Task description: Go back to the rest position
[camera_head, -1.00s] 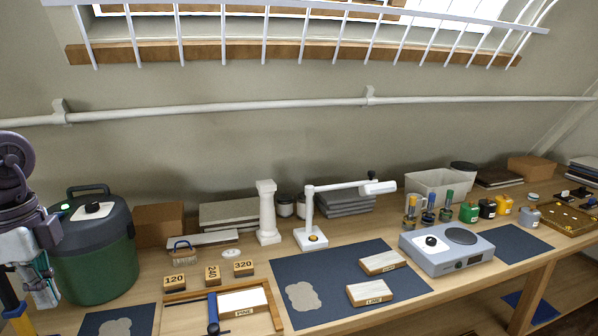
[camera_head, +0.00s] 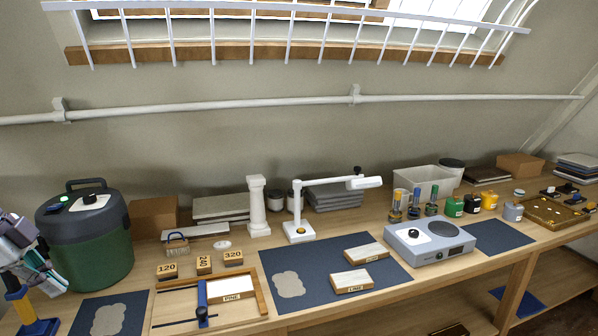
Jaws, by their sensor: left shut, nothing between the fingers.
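My left gripper (camera_head: 42,276) is at the left edge, beside the green and dark canister (camera_head: 90,238) and above a blue-and-yellow stand (camera_head: 20,304). Its fingers are shut with nothing between them. Part of its arm is cut off by the picture edge. My right gripper is not in view.
The bench holds number blocks (camera_head: 204,263), a wooden frame with a blue clamp (camera_head: 262,292), a blue mat (camera_head: 320,258) with two wood blocks, a white lamp (camera_head: 299,231), a hotplate (camera_head: 430,241) and several small jars. A white rail (camera_head: 220,104) runs along the wall.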

